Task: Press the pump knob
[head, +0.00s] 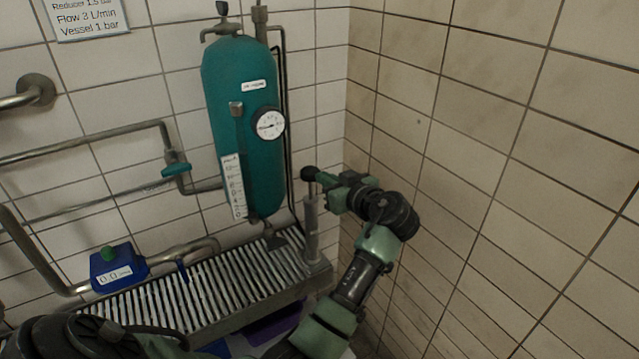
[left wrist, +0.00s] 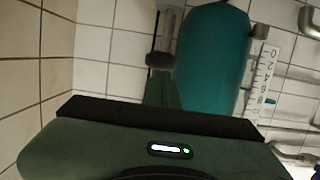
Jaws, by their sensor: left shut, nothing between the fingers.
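The pump knob (head: 310,173) is a dark round knob on top of an upright grey pump cylinder (head: 311,228) at the right end of the slatted bench. In the left wrist view the dark knob (left wrist: 160,60) shows just past the fingertips. My left gripper (head: 325,184) is shut and empty, right beside the knob at its right. Its green fingers also show in the left wrist view (left wrist: 161,84). I cannot tell whether the fingertips touch the knob. My right gripper is not in view.
A teal vessel (head: 238,125) with a round gauge (head: 269,124) stands left of the pump. A blue box with a green button (head: 108,253) sits at the left of the slatted bench (head: 205,297). Pipes run along the left wall. The tiled right wall is close to my arm.

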